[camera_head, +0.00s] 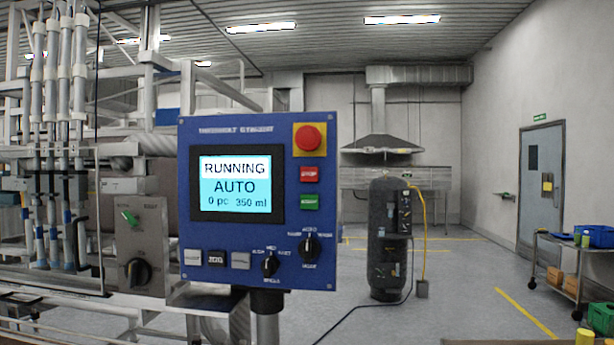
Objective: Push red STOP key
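The blue control panel (230,132) stands in front of me, slightly left of the middle. Its red STOP key (311,174) is a small square key on the right side. It sits below the round red mushroom button (309,138) on a yellow plate and above the green key (310,202). The lit screen (236,184) reads "RUNNING AUTO 0 pc 350 ml". Neither of my grippers shows in the head view.
Two black rotary knobs (310,246) and several small keys (215,258) line the panel's bottom. The filling machine's metal frame (110,60) crowds the left. A dark tank (388,240) and a cart (560,282) stand farther back right. Open floor lies between them.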

